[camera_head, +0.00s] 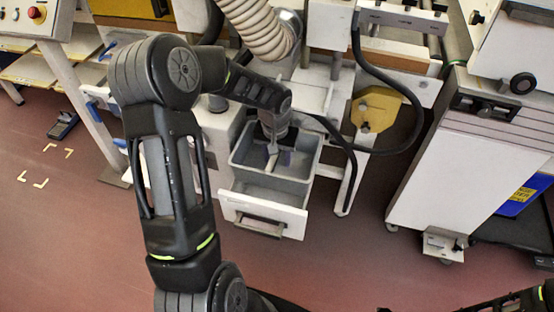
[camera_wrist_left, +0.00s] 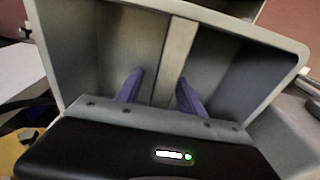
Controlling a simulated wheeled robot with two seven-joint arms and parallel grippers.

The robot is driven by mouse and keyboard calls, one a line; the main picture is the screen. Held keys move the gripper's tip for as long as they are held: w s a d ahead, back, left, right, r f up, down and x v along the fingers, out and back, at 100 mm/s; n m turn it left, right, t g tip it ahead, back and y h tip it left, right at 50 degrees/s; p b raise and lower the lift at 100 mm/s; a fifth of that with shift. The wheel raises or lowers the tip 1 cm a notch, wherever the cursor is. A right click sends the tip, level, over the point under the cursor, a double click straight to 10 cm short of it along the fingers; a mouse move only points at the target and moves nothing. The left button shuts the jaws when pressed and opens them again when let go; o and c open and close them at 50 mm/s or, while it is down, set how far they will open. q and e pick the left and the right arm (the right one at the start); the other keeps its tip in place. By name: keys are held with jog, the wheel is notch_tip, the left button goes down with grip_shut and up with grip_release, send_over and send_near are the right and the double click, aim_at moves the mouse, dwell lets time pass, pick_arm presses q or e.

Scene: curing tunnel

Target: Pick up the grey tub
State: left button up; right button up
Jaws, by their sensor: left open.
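The grey tub (camera_head: 268,182) sits in a pulled-out white drawer (camera_head: 262,214) under the machine. It is an open box with a pale divider (camera_wrist_left: 176,60) across its middle. My left gripper (camera_head: 281,159) reaches down into the tub from above. In the left wrist view the tub (camera_wrist_left: 245,66) fills most of the picture. The purple fingers of my left gripper (camera_wrist_left: 157,92) are apart, one on each side of the divider. I cannot tell whether either finger touches it. The tub looks empty where I see in; my wrist hides part of it.
A black hose (camera_head: 407,150) loops right of the drawer, near a yellow block (camera_head: 376,108). A ribbed duct (camera_head: 257,28) hangs above. A white wheeled cabinet (camera_head: 455,175) stands at the right. The red floor in front of the drawer is clear.

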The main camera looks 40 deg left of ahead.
dwell(0.6)
pick_arm(q)
grip_shut()
dwell(0.3)
